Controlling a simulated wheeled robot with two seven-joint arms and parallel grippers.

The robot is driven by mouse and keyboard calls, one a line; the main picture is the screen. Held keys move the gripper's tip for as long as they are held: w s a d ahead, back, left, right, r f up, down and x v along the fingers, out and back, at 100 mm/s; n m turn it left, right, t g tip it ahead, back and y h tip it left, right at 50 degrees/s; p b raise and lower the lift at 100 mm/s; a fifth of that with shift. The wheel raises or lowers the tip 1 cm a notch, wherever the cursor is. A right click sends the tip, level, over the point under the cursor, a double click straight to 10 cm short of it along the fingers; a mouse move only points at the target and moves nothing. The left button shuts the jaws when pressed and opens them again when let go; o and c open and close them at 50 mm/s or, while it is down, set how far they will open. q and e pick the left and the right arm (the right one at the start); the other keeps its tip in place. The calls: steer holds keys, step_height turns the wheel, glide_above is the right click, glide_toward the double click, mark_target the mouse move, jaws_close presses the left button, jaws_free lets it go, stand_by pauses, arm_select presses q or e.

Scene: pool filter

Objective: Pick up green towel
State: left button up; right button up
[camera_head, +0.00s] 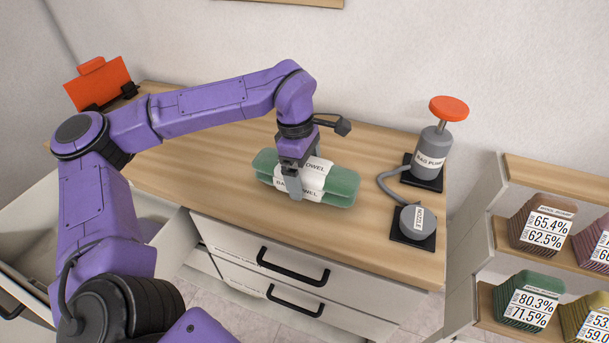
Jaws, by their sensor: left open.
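The green towel (338,186) is a rolled or folded bundle with a white label band around its middle. It lies on the wooden top of the cabinet (200,185), near the middle. My left gripper (291,188) points down right at the towel, over its labelled middle. One finger shows in front of the label and the other side is partly hidden behind the gripper. The gripper is open. I cannot tell whether the fingers touch the towel. My right gripper is not in view.
A grey bag pump (431,150) with a red knob stands right of the towel, joined by a hose to a round nozzle (417,221). An orange object (98,84) stands at the back left. A drawer (165,240) is open at left. Shelves (550,177) hold labelled stacks at right.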

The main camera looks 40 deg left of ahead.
arm_select(q)
steer(key=c, duration=1.1)
